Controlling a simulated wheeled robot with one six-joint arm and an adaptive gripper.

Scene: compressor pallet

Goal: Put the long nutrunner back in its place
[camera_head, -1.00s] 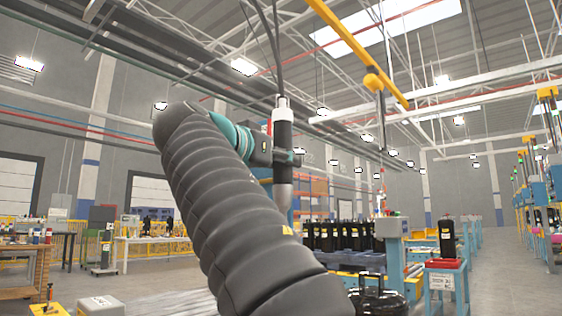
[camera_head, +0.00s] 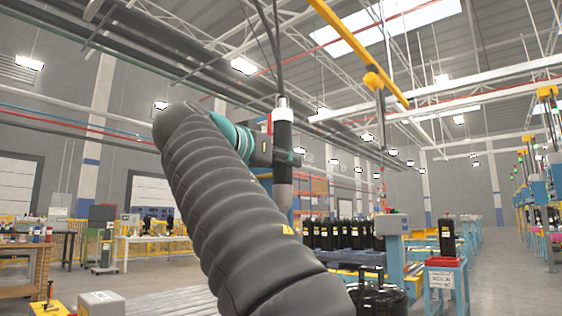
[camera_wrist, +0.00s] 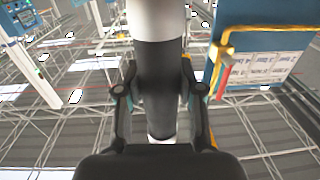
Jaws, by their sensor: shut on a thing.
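The long nutrunner (camera_head: 283,132) is a dark upright cylinder with a light upper end and a grey tapered lower end, with cables rising from its top. My gripper (camera_head: 284,158) is shut around its middle, at the end of my raised arm. In the wrist view the nutrunner (camera_wrist: 158,65) runs between the two fingers of my gripper (camera_wrist: 160,92), with its pale section at the top of the picture. The fingers lie on both sides of it. I cannot tell which fitting is its place.
A blue panel (camera_wrist: 242,60) with a yellow frame and a red part stands right of the tool in the wrist view. Several black cylinders (camera_head: 340,234) stand beyond my arm. A black case (camera_head: 382,300) is low in front, and a blue stand (camera_head: 444,278) stands to the right.

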